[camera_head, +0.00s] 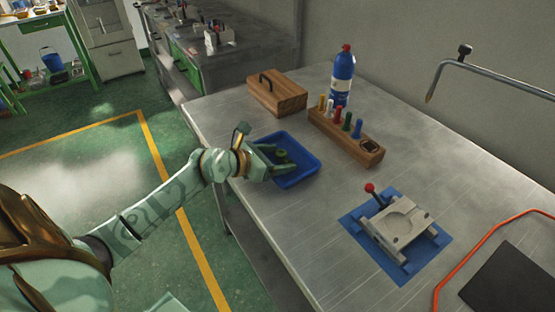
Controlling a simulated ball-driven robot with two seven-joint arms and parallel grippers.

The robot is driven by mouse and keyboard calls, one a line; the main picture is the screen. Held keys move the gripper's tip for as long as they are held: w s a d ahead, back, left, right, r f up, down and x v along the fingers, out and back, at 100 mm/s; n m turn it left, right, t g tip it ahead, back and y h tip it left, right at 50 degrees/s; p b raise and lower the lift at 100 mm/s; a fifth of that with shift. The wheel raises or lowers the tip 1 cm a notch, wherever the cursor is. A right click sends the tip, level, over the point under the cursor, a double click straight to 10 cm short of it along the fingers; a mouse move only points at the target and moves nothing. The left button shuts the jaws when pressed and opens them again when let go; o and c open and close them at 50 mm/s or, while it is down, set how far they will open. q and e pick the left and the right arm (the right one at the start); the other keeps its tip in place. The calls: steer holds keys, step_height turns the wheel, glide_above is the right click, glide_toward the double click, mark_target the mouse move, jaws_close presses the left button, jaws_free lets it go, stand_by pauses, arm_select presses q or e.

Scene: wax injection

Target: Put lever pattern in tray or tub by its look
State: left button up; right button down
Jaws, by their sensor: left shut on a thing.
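My left gripper (279,161) reaches in from the left and is over the blue tray (305,178) on the metal table. It is shut on a small green piece, seemingly the lever pattern (282,154). The piece is small and partly hidden by the fingers, so its exact shape and any flaws cannot be told. Whether it touches the tray floor cannot be told. My right gripper is out of view. No second container is clearly marked as the tub.
A wooden box (278,93), a blue bottle (342,78) and a wooden rack (356,147) with several coloured tools stand behind the tray. A grey mould fixture (398,222) with a red-knobbed lever sits on a blue base at right. An orange cable (470,250) lies near a dark pad (512,283).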

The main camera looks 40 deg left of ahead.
arm_select(q)
steer(key=o, duration=0.9)
steer(key=shift+f, duration=0.1)
steer(key=shift+o, duration=0.2)
steer(key=shift+s+a+r, duration=0.1)
steer(key=shift+s+r, duration=0.15)
steer(key=shift+r, duration=0.05)
steer(key=p+v, duration=0.3)
steer(key=v, duration=0.8)
steer(key=shift+s+a, duration=0.1)
steer(key=shift+s, duration=0.1)
